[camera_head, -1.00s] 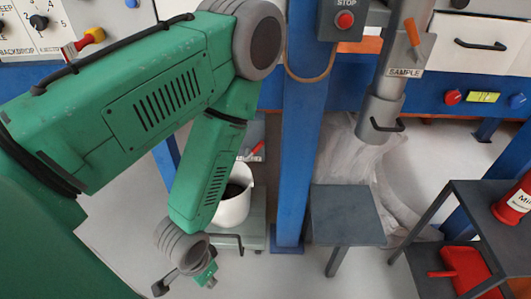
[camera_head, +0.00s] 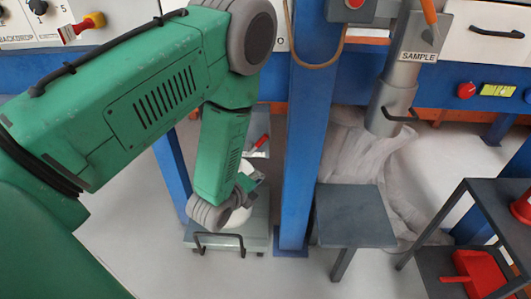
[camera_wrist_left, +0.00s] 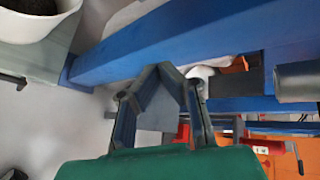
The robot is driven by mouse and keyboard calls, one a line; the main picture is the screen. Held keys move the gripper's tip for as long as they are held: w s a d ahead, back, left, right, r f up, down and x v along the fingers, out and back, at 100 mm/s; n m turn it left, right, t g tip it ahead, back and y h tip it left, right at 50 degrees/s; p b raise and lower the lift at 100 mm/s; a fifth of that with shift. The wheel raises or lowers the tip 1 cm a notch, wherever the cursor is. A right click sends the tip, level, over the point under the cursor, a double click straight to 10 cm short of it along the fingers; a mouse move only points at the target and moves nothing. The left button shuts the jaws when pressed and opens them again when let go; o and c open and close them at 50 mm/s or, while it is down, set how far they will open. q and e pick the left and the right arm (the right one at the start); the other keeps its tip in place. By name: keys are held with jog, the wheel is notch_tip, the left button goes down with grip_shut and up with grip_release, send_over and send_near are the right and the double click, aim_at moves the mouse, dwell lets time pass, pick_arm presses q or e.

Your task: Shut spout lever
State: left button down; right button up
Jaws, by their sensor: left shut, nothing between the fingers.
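A red-handled lever (camera_head: 262,141) with a pale label shows behind the blue post's left side, above the white bucket (camera_head: 240,215). An orange-handled lever (camera_head: 430,12) sits on the grey SAMPLE pipe (camera_head: 392,95), right of the post. No readable label tells me which is the spout lever. My left gripper (camera_head: 252,178) is shut and empty, in front of the bucket and below the red lever, with a gap to the lever. In the left wrist view its fingers (camera_wrist_left: 158,75) meet at the tips against the blue post. My right gripper is out of view.
The blue post (camera_head: 305,130) stands just right of my left gripper. The bucket, with dark material inside, is on a low grey cart (camera_head: 258,238). A grey stool (camera_head: 352,215) and a shelf with a red scoop (camera_head: 472,270) stand right. Floor in front is clear.

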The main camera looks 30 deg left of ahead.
aim_at(259, 141)
pick_arm(q)
jog(key=w+r+m, duration=0.1)
jog(key=w+r+m+t, duration=0.1)
jog(key=shift+w+a+m+t, duration=0.2)
jog(key=shift+m+t, duration=0.1)
jog(key=shift+m, duration=0.1)
jog(key=shift+a, duration=0.1)
jog(key=w+a+b, duration=0.3)
jog(key=w+a, duration=0.1)
jog(key=w, duration=0.4)
jog(key=shift+w+f+b, duration=0.2)
jog(key=shift+f+b, duration=0.15)
jog(key=shift+f, duration=0.05)
